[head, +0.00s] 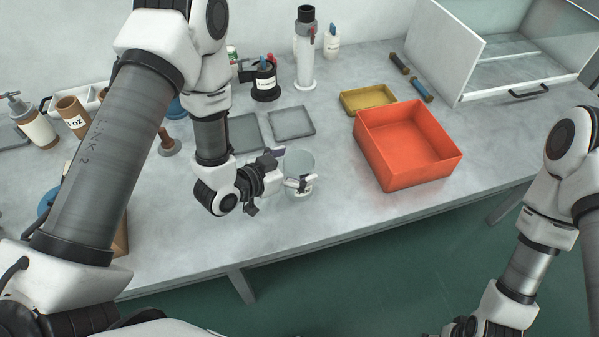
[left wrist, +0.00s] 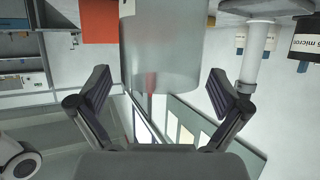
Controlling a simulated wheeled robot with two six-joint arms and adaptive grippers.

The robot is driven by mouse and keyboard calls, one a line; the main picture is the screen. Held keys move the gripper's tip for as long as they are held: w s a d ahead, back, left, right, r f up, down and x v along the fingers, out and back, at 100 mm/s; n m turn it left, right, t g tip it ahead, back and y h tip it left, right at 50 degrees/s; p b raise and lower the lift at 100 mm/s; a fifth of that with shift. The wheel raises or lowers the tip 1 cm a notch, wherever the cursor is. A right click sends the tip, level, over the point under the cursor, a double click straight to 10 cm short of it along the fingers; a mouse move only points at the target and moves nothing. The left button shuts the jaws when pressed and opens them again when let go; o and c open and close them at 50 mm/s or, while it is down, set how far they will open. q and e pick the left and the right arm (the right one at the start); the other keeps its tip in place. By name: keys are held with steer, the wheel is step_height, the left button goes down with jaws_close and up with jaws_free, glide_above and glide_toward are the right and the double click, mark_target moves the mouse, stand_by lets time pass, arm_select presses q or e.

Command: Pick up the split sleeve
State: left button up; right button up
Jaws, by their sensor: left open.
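A clear, pale cylinder (head: 299,164), which looks like the split sleeve, stands upright near the front edge of the table, with a small white and dark fitting on its front. In the left wrist view the translucent cylinder (left wrist: 162,45) lies ahead, between the lines of the two fingers. My left gripper (head: 278,176) is right beside it on its left side, at about its height. In the left wrist view my left gripper (left wrist: 158,80) has its fingers spread wide with nothing gripped. Whether a finger touches the cylinder I cannot tell. My right gripper is out of view.
An orange-red bin (head: 407,145) stands to the right, with a yellow tray (head: 368,98) behind it. Two grey flat trays (head: 291,122) lie behind the cylinder. A white column stand (head: 305,55) and a black pen holder (head: 265,82) stand farther back. Bare table lies between cylinder and bin.

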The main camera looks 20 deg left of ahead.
arm_select(q)
steer(key=shift+x, duration=0.85)
steer(key=shift+s+a, duration=0.1)
steer(key=shift+a, duration=0.05)
steer(key=shift+c, duration=1.3)
steer(key=shift+s, duration=0.1)
steer(key=c, duration=0.7)
